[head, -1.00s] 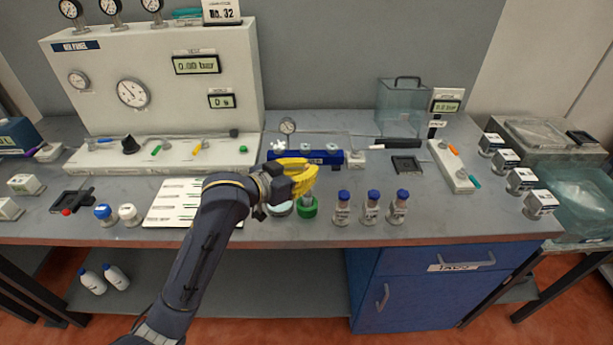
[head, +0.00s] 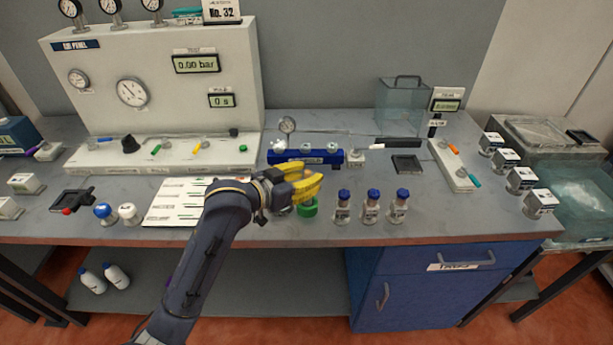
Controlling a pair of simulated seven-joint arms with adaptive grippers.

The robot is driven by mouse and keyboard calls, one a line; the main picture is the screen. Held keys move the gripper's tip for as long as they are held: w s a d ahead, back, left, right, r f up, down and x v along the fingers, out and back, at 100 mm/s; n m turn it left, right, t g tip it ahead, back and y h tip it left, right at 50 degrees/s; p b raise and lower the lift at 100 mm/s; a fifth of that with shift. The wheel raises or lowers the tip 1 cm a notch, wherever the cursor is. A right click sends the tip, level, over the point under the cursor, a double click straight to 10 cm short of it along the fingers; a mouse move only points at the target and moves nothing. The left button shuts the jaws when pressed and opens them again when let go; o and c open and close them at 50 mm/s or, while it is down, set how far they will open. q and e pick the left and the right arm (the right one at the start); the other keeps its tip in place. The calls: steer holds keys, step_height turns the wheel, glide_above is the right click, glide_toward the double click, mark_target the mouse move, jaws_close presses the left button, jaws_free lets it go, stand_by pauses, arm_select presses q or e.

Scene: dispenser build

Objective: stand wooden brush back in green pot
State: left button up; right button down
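The green pot (head: 309,209) stands on the bench near its front edge, left of several blue-capped vials. My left gripper (head: 308,181) has yellow fingers and is just above and behind the pot's rim, partly covering it. A small brownish patch shows between the fingers. It may be part of the wooden brush, but it is too small to be sure. I cannot tell whether the fingers are closed on it. No other brush is clearly visible. My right gripper is not in view.
Blue-capped vials (head: 371,207) stand close to the right of the pot. A white sheet (head: 175,203) lies to the left, partly behind my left arm.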

arm_select(q)
steer(key=shift+r, duration=0.1)
steer(key=shift+s+a+r, duration=0.1)
steer(key=shift+a+r, duration=0.05)
steer(key=v, duration=1.1)
steer(key=shift+s+a, duration=0.15)
steer(key=shift+s, duration=0.15)
steer(key=shift+r, duration=0.1)
